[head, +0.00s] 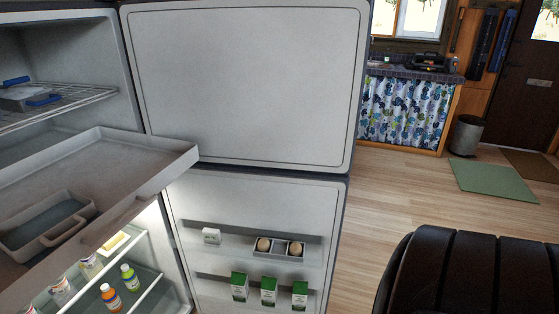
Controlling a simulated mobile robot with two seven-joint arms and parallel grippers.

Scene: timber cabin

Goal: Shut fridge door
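The fridge door (200,240) stands open in the lower middle of the head view, its inner side facing me. Its shelves hold a small white box, an egg holder (294,248) with two eggs, and several green-and-white cartons (269,290). The freezer door (245,85) above it is open too, with a dark gap between the two doors. The lit fridge compartment (150,285) is at the lower left, with bottles and jars inside. Neither of my grippers shows in this view.
A grey tray-like shelf (150,157) juts out of the upper compartment, near the doors. A black padded seat (475,280) stands at the lower right. Bare wooden floor (385,210) lies between it and the doors. A bin (466,135) and green mat (492,181) are farther back.

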